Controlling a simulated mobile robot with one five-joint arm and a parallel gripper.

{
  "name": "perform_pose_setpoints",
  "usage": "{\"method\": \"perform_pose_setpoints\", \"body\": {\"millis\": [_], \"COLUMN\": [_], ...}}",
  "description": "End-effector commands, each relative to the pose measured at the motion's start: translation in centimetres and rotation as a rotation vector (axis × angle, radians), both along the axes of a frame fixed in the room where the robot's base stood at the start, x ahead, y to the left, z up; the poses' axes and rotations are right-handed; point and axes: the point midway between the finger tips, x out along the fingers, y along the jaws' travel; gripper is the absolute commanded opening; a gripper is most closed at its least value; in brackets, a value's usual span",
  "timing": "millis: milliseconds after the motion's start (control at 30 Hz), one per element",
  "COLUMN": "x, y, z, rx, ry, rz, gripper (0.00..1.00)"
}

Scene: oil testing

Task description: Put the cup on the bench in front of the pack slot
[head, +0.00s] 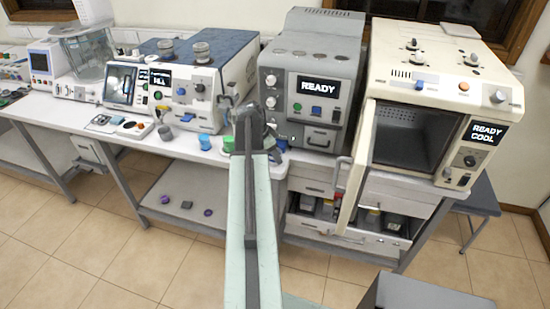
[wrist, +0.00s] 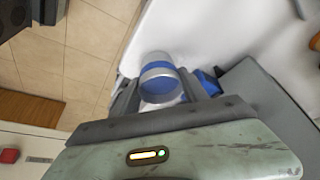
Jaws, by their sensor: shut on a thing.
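The cup (wrist: 158,82) is a pale, greyish round vessel with a blue band, seen in the wrist view between my two fingers. My gripper (wrist: 160,95) is shut on it, with one dark finger on each side. Behind the cup lie the white bench top and, to the left, the floor. In the head view my gripper (head: 250,118) is over the bench's front part, before the grey READY machine (head: 312,85); my arm hides the held cup there. The bench (head: 190,150) is long and white. I cannot tell which opening is the pack slot.
A blue cup (head: 205,141), a green cup (head: 228,143) and a grey cup (head: 165,133) stand left of my gripper. A blue item (head: 281,145) sits just right of it. The cream oven (head: 430,110) has its door (head: 352,170) swung open, jutting past the bench.

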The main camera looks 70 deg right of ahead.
Motion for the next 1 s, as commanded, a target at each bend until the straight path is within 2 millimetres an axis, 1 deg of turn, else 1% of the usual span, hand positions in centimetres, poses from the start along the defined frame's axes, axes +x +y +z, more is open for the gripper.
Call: {"method": "perform_pose_setpoints", "body": {"millis": [133, 267, 300, 333, 367, 667, 767, 867, 1000], "x": [0.0, -0.1, -0.1, -0.1, -0.1, -0.1, -0.1, 0.0, 0.6], "y": [0.0, 0.0, 0.0, 0.0, 0.0, 0.0, 0.0, 0.2, 0.8], "z": [0.2, -0.3, -0.1, -0.1, -0.1, 0.0, 0.3, 1.3, 3.8], "rx": [0.0, 0.0, 0.0, 0.0, 0.0, 0.0, -0.001, 0.0, 0.0], "ry": [0.0, 0.0, 0.0, 0.0, 0.0, 0.0, -0.001, 0.0, 0.0], "rz": [0.0, -0.001, -0.001, -0.001, -0.001, -0.001, -0.002, -0.001, -0.001], "gripper": [0.0, 0.0, 0.6, 0.68, 0.74, 0.74, 0.74, 0.74, 0.74]}}
